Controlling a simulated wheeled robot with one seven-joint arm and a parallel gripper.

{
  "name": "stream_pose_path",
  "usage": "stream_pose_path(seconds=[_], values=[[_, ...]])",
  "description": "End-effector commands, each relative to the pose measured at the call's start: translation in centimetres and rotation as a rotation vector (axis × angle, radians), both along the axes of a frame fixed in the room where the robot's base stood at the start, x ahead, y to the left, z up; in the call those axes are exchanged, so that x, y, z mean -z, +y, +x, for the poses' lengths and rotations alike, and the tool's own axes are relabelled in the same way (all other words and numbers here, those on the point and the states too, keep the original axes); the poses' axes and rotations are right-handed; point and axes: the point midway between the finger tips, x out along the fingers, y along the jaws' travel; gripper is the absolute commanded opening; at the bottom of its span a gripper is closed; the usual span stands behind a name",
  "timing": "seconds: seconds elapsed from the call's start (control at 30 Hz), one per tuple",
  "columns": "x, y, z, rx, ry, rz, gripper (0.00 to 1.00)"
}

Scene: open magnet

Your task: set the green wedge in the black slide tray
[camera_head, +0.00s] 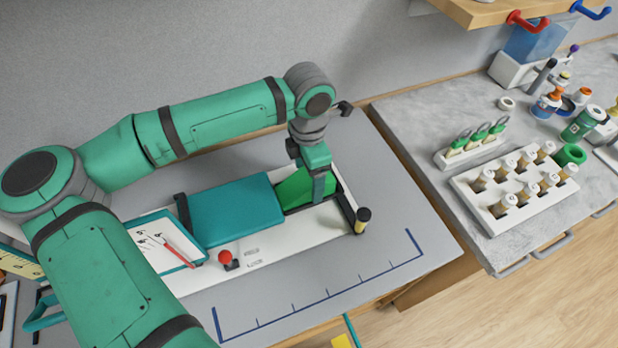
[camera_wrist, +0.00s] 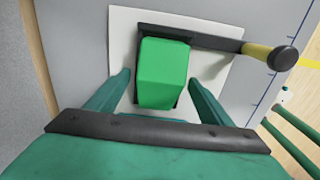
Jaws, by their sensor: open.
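The green wedge (camera_wrist: 163,74) lies in the black slide tray (camera_head: 346,196), seen in the head view (camera_head: 293,188) beside the teal block. In the wrist view the tray's dark edge (camera_wrist: 190,35) runs along the wedge's far end. My gripper (camera_wrist: 160,88) is open, with one finger on each side of the wedge and a visible gap to it. In the head view my gripper (camera_head: 318,190) points down over the wedge's right part and hides some of it and of the tray. I cannot tell whether the wedge lies flat on the tray floor.
A teal block (camera_head: 236,214) sits left of the wedge on the white base (camera_head: 325,224). A red knob (camera_head: 225,257) is in front. A vial rack (camera_head: 512,188) stands on the right counter. The grey table front is clear.

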Motion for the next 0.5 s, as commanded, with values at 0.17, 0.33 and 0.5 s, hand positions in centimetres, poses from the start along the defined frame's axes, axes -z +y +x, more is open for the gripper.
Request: stream_pose_path(seconds=[0.17, 0.33, 0.5], values=[[-3.6, 0.0, 0.1, 0.000, -0.005, 0.001, 0.74], [-6.4, 0.0, 0.0, 0.001, -0.003, 0.001, 0.74], [-8.2, 0.0, 0.1, 0.000, -0.002, 0.000, 0.74]])
